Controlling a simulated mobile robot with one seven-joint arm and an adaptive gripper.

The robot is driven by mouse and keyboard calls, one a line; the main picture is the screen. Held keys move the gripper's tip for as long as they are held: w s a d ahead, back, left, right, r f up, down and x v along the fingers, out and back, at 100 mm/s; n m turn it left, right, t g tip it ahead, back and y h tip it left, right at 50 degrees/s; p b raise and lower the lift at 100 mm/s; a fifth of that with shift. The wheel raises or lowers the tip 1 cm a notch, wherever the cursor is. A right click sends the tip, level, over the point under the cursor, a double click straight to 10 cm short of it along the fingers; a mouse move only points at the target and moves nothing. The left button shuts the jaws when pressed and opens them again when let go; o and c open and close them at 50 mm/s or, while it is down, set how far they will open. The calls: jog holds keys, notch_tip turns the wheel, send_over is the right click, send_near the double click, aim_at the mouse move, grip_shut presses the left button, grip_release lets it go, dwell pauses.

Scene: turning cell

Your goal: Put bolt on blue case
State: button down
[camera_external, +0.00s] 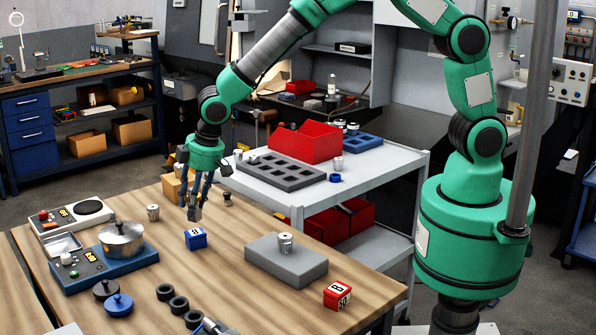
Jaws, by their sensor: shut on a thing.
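My gripper (195,213) points down over the wooden bench, left of the middle of the picture. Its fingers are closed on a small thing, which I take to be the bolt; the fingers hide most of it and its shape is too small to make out. A small blue case (195,239) with a white label sits on the bench just below the fingertips in the picture. The fingertips appear a little above it and apart from it.
A grey block (286,262) with a metal cylinder (285,243) on it stands right of the blue case. A red labelled box (338,294), black rings (179,305), a metal cylinder (153,212), and a blue scale with a pot (121,238) are around. A grey cart (360,172) stands behind.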

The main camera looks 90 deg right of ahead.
jog(key=shift+w, duration=0.25)
jog(key=shift+f, duration=1.7)
jog(key=shift+f+b, duration=0.1)
jog(key=shift+b, duration=0.2)
jog(key=c, duration=1.2)
grip_release()
jog(key=shift+f, duration=0.1)
jog(key=p+v, duration=0.1)
jog(key=v, duration=1.1)
